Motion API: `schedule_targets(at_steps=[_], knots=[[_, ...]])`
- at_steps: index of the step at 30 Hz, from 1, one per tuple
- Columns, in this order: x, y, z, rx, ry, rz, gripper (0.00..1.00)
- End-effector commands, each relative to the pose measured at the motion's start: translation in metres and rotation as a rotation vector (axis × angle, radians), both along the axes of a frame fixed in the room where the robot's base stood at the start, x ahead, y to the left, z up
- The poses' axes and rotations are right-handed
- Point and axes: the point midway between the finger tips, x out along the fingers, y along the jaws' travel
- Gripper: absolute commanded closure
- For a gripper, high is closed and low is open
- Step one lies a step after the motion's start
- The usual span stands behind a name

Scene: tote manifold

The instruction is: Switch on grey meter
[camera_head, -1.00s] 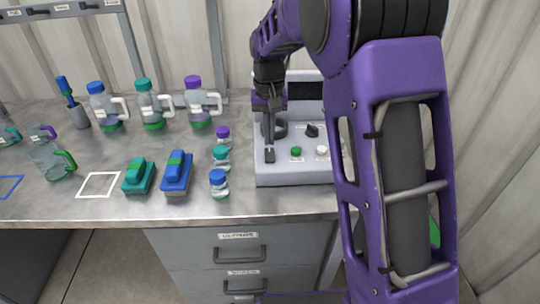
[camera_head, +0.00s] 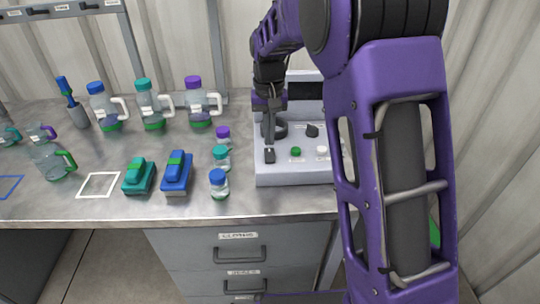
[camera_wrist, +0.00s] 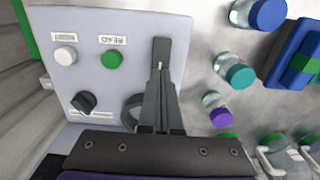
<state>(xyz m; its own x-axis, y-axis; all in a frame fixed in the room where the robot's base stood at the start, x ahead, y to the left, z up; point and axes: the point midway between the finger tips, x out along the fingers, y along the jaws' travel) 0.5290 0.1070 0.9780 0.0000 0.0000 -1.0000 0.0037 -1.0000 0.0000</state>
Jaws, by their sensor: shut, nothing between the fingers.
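The grey meter (camera_head: 292,178) is a light grey box with a sloped panel at the right of the bench. Its panel has a black switch (camera_head: 269,155) at the left, a green button (camera_head: 296,152), a white button (camera_head: 321,151) and a black knob (camera_head: 312,130). In the wrist view the switch (camera_wrist: 161,48) is a dark upright strip beside the green button. My gripper (camera_wrist: 160,72) is shut and empty, its fingertips right at or just above the switch. I cannot tell whether they touch, nor the switch's state. My gripper (camera_head: 269,139) partly hides the panel's left side.
Small capped bottles (camera_head: 219,183) stand just left of the meter. Blue (camera_head: 177,172) and green (camera_head: 139,176) blocks lie farther left. Several handled bottles (camera_head: 154,105) stand behind. A white square outline (camera_head: 99,184) marks bare bench. My arm hides the meter's right side.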

Motion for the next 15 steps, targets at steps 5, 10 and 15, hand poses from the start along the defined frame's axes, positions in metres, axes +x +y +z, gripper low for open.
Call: schedule_targets(at_steps=[5,10,15], knots=[[0.0,0.0,-0.0001,0.0,0.0,0.0,1.0],[0.0,0.0,-0.0018,0.0,0.0,0.0,1.0],[0.0001,0.0,-0.0044,0.0,0.0,0.0,1.0]])
